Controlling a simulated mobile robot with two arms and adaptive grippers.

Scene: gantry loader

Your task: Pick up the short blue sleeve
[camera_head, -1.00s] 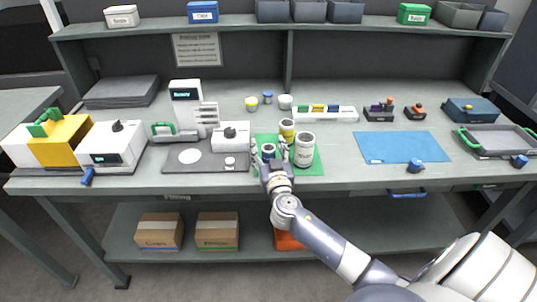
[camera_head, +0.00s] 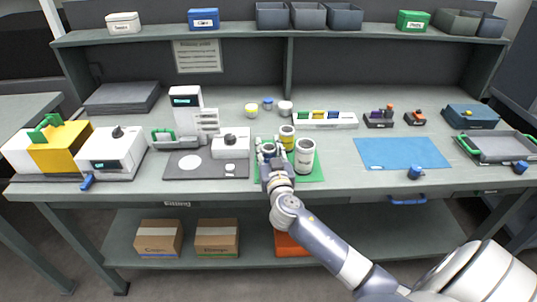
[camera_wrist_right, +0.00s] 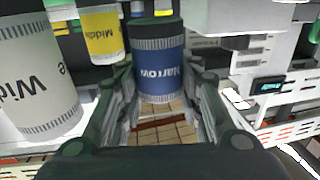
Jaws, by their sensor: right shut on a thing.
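The short blue sleeve (camera_wrist_right: 158,68), with white lettering and grey ribbed bands, stands between the fingers of my right gripper in the right wrist view. In the head view its top (camera_head: 268,147) shows at the left part of the green mat (camera_head: 318,173). My right gripper (camera_head: 269,153) is shut on this sleeve; I cannot tell whether its base touches the mat. A yellow-banded sleeve (camera_head: 287,137) and a larger white sleeve (camera_head: 305,155) stand close to its right. My left gripper is not in view.
A dark plate with a white box (camera_head: 231,144) lies just left of the mat. Small yellow, blue and white pieces (camera_head: 267,104) stand behind. A blue mat (camera_head: 402,152) to the right is mostly bare. An overhead shelf (camera_head: 350,31) holds bins.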

